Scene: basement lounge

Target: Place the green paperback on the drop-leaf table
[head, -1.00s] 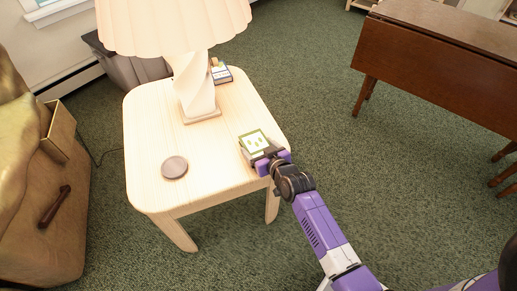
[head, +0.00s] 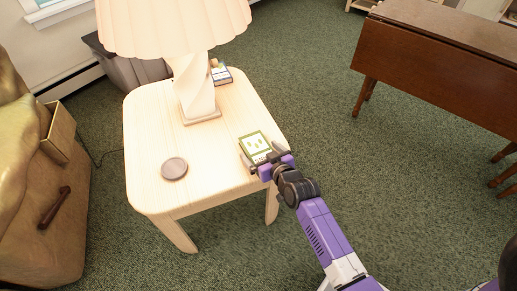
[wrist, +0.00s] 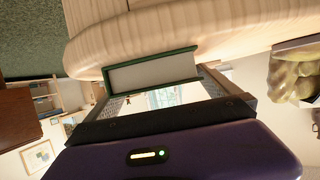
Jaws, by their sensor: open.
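The green paperback (head: 255,145) lies flat near the right edge of a pale wooden side table (head: 146,146). Its cover is green with a pale patterned panel. In the wrist view the book (wrist: 152,73) shows its pale page edge between green covers, right in front of the jaws. My gripper (head: 267,162) is open at the book's near side, at the table edge; in the wrist view its fingers (wrist: 172,98) are spread. I cannot tell whether they touch the book. The brown drop-leaf table (head: 440,60) stands at the upper right, its visible top bare.
A lamp (head: 198,85) with a pleated shade stands on the side table. A round brown disc (head: 174,168) and another book (head: 221,75) also lie there. Open green carpet (head: 320,110) lies between the two tables.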

